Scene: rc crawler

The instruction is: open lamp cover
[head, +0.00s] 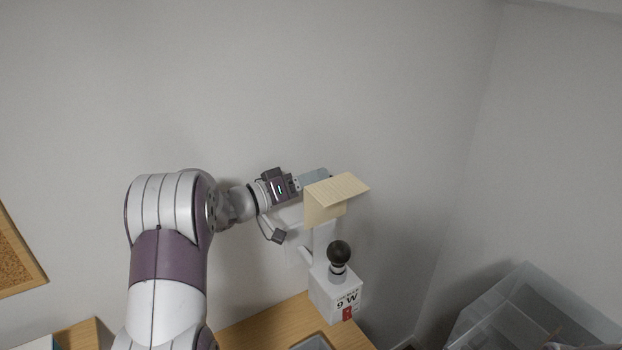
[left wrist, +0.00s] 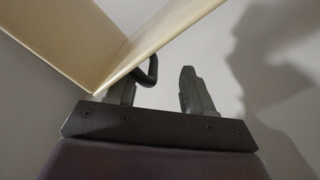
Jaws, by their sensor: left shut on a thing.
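The lamp cover (head: 338,193) is beige, with panels meeting at an angle. It stands tilted, above and apart from a dark round bulb (head: 339,252) on a white box base (head: 335,292). My left gripper (head: 326,176) is at the cover's back left edge, its tips partly hidden by the cover. In the left wrist view, the beige panels of the cover (left wrist: 155,38) fill the upper left. My right gripper is out of view.
The base stands near the right end of a wooden table (head: 268,328). A clear plastic bin (head: 525,285) stands at the lower right. A grey wall is close behind the lamp and arm. A cork board (head: 15,255) is at the far left.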

